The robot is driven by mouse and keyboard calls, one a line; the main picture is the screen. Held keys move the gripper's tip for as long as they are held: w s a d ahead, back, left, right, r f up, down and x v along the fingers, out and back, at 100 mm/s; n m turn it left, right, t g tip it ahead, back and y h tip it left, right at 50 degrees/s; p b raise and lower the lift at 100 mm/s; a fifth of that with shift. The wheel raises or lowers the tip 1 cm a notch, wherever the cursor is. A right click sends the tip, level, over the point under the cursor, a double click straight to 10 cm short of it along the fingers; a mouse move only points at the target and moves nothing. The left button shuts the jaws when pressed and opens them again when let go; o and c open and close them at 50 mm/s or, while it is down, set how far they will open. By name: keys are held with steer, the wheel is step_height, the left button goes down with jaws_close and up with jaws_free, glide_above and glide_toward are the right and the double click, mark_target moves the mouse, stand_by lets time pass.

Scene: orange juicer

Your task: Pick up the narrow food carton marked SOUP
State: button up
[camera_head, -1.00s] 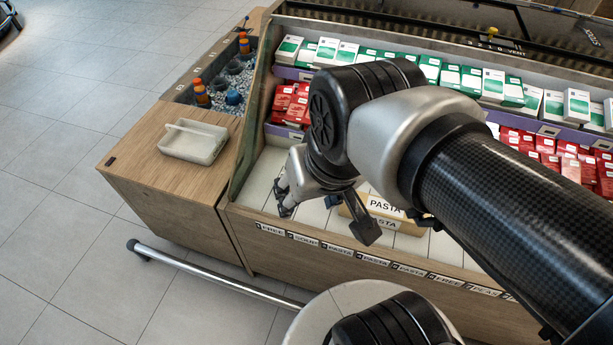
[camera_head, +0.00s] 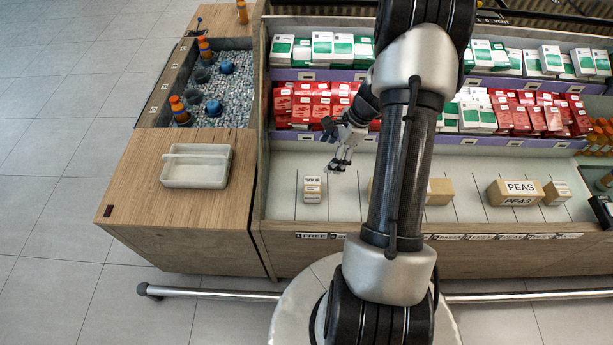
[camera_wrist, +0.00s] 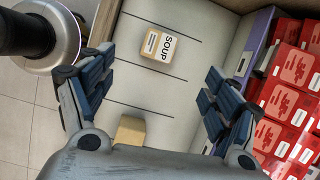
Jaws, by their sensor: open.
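The narrow carton marked SOUP (camera_head: 312,190) is a small tan box with a white label. It stands in the white lower tray, near its left end. It also shows in the wrist view (camera_wrist: 158,43), beyond the fingertips and between their lines. My gripper (camera_head: 338,150) is open and empty, above and a little right of the carton in the head view. In the wrist view my gripper (camera_wrist: 155,90) has its fingers wide apart. The carton is apart from both fingers.
Another tan carton (camera_wrist: 131,130) lies closer to my palm. A PEAS carton (camera_head: 513,193) stands to the right in the tray (camera_head: 280,190). A shallow dish (camera_head: 196,166) rests on the wooden side counter (camera_head: 140,195).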

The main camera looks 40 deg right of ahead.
steer(key=m, duration=0.1)
glide_toward(314, 184)
steer(key=b+x, duration=0.3)
steer(key=x, duration=0.2)
steer(key=shift+s+a, duration=0.1)
steer(key=shift+w+b+x, duration=0.15)
steer(key=shift+b+x, duration=0.6)
steer(key=shift+x, duration=0.8)
steer(key=shift+w+b+x, duration=0.1)
steer(key=shift+b+x, duration=0.6)
steer(key=shift+x, duration=0.85)
steer(key=shift+r, duration=0.1)
steer(key=shift+c, duration=0.4)
steer(key=c, duration=1.1)
